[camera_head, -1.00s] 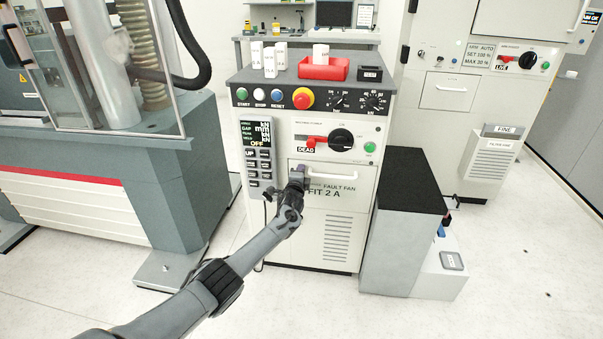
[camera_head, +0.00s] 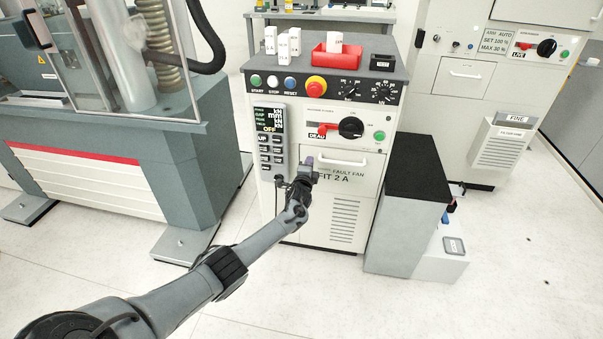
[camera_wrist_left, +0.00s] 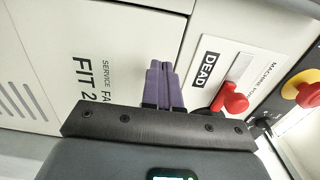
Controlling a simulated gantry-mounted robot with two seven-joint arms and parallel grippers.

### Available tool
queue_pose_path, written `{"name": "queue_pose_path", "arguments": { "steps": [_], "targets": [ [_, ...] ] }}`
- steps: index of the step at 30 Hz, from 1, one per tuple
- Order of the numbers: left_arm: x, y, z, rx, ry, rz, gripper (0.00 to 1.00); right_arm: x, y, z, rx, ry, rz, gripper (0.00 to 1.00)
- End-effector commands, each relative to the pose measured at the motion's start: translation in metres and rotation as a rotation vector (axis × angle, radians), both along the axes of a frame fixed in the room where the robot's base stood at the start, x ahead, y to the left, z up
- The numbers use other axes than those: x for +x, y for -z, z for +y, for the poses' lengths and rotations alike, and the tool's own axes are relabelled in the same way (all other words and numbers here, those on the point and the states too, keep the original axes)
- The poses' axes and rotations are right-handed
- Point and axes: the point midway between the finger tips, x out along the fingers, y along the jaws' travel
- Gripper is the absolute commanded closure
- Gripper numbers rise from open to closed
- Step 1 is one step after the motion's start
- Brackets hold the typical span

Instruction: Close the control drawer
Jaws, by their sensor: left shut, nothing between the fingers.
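The control drawer (camera_head: 352,174) is in the cabinet face below the red-handled switch, with "FAULT FAN" and "FIT 2 A" lettering. Its front looks about flush with the cabinet; a small gap cannot be judged. In the left wrist view the drawer front (camera_wrist_left: 85,45) appears turned sideways. My left gripper (camera_head: 309,162) is at the upper left part of the drawer front. Its purple fingers (camera_wrist_left: 161,84) are shut together with nothing between them, pointing at the panel. Contact cannot be told. My right gripper is not in view.
A red-handled switch (camera_head: 325,129) marked "DEAD" sits just above the drawer. A keypad (camera_head: 271,146) is at the left. A red mushroom button (camera_head: 316,87) is on the upper panel. A black-topped grey box (camera_head: 413,170) stands to the right. The floor in front is clear.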

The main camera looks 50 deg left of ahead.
Motion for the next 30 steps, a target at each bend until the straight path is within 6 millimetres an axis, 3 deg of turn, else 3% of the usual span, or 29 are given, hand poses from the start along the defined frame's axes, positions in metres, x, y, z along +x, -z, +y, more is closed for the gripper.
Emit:
{"name": "queue_pose_path", "arguments": {
  "steps": [1,9,23,26,30],
  "targets": [
    [-0.007,-0.006,-0.007,0.002,0.003,0.003,1.00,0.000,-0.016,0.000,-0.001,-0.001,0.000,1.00],
    [-0.041,-0.006,-0.038,0.001,0.003,-0.001,1.00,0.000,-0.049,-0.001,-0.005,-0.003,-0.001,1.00],
    [-0.073,-0.002,-0.066,0.001,0.000,0.000,1.00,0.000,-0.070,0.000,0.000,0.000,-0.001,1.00],
    [-0.083,0.009,-0.067,0.000,0.000,0.025,1.00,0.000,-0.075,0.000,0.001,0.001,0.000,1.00],
    [-0.111,0.042,-0.076,-0.016,0.004,0.096,1.00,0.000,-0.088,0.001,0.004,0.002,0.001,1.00]
  ]
}}
